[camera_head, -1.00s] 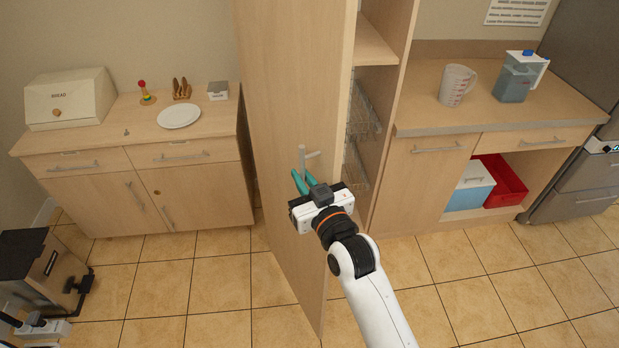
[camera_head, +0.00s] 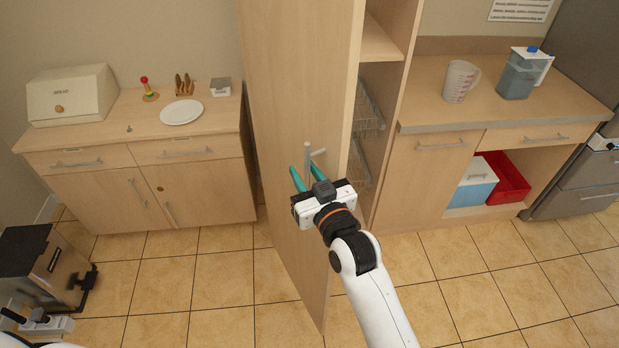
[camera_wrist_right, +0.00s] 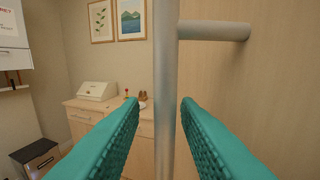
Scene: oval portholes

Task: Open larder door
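The larder door (camera_head: 300,90) is a tall light-wood panel. It stands swung open, with shelves and wire baskets showing behind it. Its metal bar handle (camera_head: 307,160) is on the door face. My right gripper (camera_head: 300,180) is at the handle, with its teal fingers apart. In the right wrist view the handle bar (camera_wrist_right: 166,90) stands upright between the open fingertips (camera_wrist_right: 160,112), with a gap to each finger.
A counter with a bread box (camera_head: 70,95) and a plate (camera_head: 182,112) stands left of the door. A right counter holds a measuring jug (camera_head: 460,80) and a pitcher (camera_head: 520,75). A dark bin (camera_head: 40,265) is at the lower left. Tiled floor is clear around the door.

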